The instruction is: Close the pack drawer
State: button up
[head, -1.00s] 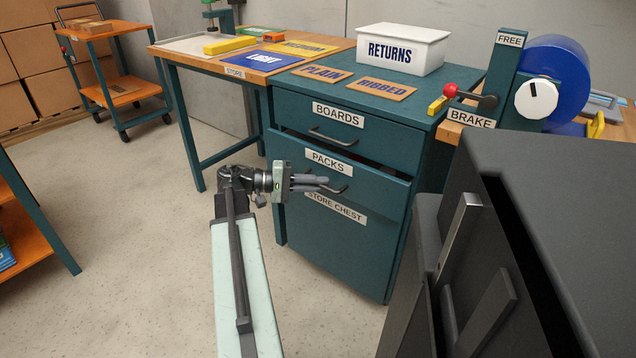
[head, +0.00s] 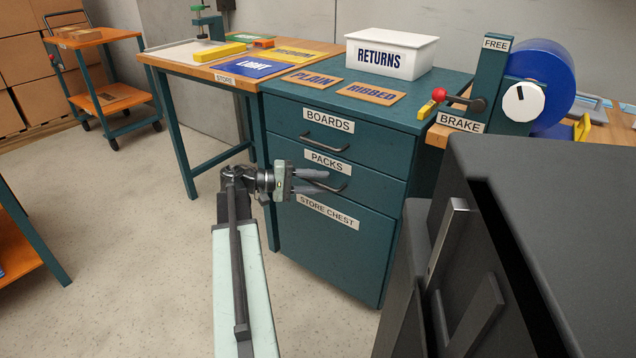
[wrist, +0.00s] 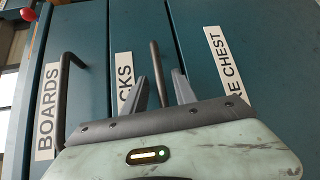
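The pack drawer (head: 378,184), labelled PACKS, is the middle front of the dark teal chest in the head view. Its front looks flush with the chest, with no open gap above it. Its dark bar handle (head: 340,187) is partly behind my fingers. My gripper (head: 322,181) is at this handle. In the wrist view, my gripper (wrist: 159,76) has its two fingers apart, one on each side of the drawer's handle (wrist: 155,60), with gaps showing. Part of the PACKS label is hidden by a finger there.
The boards drawer (head: 385,148) above is shut, with its own handle (head: 322,143). The STORE CHEST front (head: 340,245) is below. A white RETURNS bin (head: 405,55) stands on top. A large dark body fills the right foreground. Floor at left (head: 120,230) is clear.

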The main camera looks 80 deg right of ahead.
jog(key=shift+a, duration=0.1)
jog(key=p+v, duration=0.1)
jog(key=v, duration=0.6)
jog(key=shift+w, duration=0.4)
